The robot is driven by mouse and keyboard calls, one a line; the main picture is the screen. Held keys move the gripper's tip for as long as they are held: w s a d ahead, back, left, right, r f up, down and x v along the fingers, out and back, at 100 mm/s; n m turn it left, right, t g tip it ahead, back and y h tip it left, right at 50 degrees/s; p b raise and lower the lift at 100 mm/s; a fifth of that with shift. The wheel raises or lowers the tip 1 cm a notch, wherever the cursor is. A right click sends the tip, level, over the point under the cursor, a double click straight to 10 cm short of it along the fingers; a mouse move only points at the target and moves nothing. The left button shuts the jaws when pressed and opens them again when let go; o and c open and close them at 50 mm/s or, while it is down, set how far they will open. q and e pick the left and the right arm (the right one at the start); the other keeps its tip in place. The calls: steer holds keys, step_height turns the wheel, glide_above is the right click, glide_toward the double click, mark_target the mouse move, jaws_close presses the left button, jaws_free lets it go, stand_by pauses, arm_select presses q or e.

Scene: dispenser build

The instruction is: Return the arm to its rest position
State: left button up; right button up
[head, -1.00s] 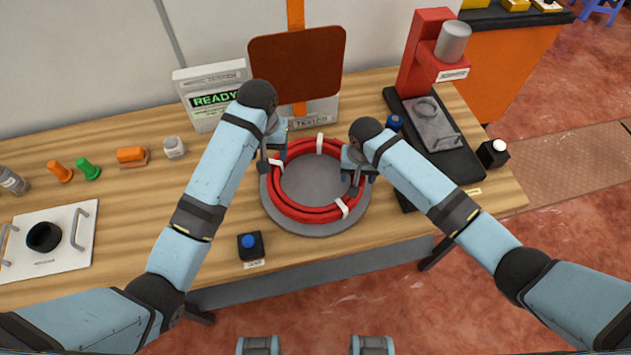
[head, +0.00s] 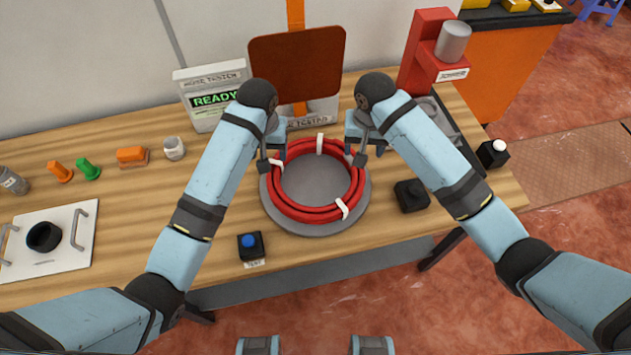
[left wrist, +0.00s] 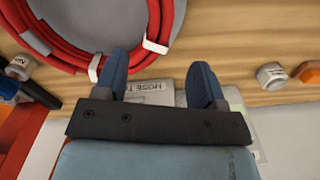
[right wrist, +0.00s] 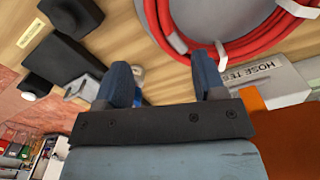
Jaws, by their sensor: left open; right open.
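My left gripper (head: 270,156) is open and empty above the left rim of the coiled red hose; its spread fingers show in the left wrist view (left wrist: 162,82). My right gripper (head: 361,150) is open and empty above the right edge of the coil; its fingers show apart in the right wrist view (right wrist: 165,85). The red hose (head: 300,211), bound with white ties, lies on a round grey plate (head: 312,182). The hose also shows in the left wrist view (left wrist: 50,45) and the right wrist view (right wrist: 240,47).
The hose tester (head: 212,95) with a READY screen and a brown panel (head: 297,62) stand behind. A red press (head: 420,50) is at the back right. Black button boxes (head: 250,247) (head: 411,195) flank the plate. Small fittings (head: 88,168) and a white tray (head: 75,255) lie left.

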stand_by(0.3)
